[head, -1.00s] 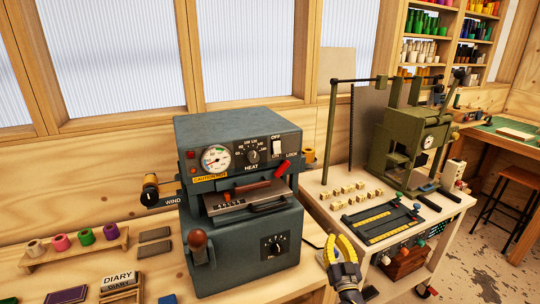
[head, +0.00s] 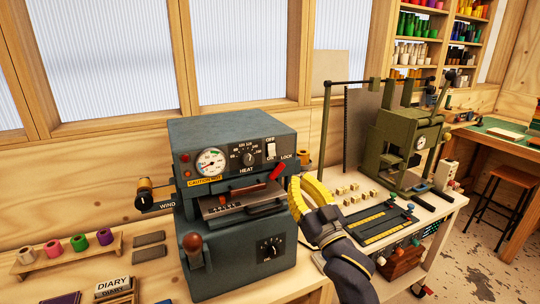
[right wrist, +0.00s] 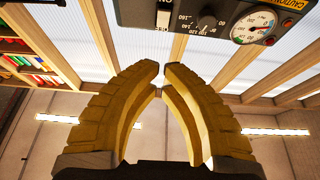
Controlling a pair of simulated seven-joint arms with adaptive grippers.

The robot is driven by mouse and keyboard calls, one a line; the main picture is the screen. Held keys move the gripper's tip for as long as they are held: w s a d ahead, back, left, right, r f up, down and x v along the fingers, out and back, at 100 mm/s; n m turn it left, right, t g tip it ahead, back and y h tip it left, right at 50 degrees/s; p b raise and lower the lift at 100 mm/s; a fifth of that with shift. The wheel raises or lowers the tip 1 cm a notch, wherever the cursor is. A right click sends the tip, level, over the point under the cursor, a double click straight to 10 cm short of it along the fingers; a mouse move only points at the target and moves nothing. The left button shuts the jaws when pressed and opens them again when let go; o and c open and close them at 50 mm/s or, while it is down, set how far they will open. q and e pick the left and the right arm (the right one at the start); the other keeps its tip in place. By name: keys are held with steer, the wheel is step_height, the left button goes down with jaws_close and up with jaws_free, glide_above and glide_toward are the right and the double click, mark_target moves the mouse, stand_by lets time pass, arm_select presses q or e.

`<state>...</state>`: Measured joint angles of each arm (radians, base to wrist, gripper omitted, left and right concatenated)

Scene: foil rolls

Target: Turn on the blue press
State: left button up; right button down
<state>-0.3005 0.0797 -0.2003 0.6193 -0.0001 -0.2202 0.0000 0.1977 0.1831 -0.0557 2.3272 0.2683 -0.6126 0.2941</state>
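The blue press (head: 232,140) is a blue-grey machine on the bench, in the middle of the head view. Its front panel has a white rocker switch (head: 271,149) with OFF above and ON below, right of the HEAT dial. The switch also shows upside down at the top of the right wrist view (right wrist: 163,16). Which way it is set is too small to tell. My right gripper (head: 300,181), with yellow fingers, is just right of the press, below and right of the switch, apart from it. Its fingertips (right wrist: 160,66) come together with nothing between them. My left gripper is out of view.
A red LOCK lever (head: 277,171) sticks out between the switch and my right gripper. A gauge (head: 211,162) is on the panel's left. A green press (head: 408,140) and small blocks stand on the cart at right. Colored spools (head: 79,243) sit at left.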

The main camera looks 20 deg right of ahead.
steer(key=shift+r, duration=0.1)
stand_by(0.3)
glide_toward(272, 146)
steer(key=w+r, duration=0.4)
steer(key=shift+w+a+f, duration=0.2)
steer(key=shift+w+f, duration=0.15)
steer(key=shift+w, duration=0.1)
steer(key=shift+w+a+f, duration=0.25)
steer(key=shift+w+f, duration=0.05)
steer(key=shift+w, duration=0.2)
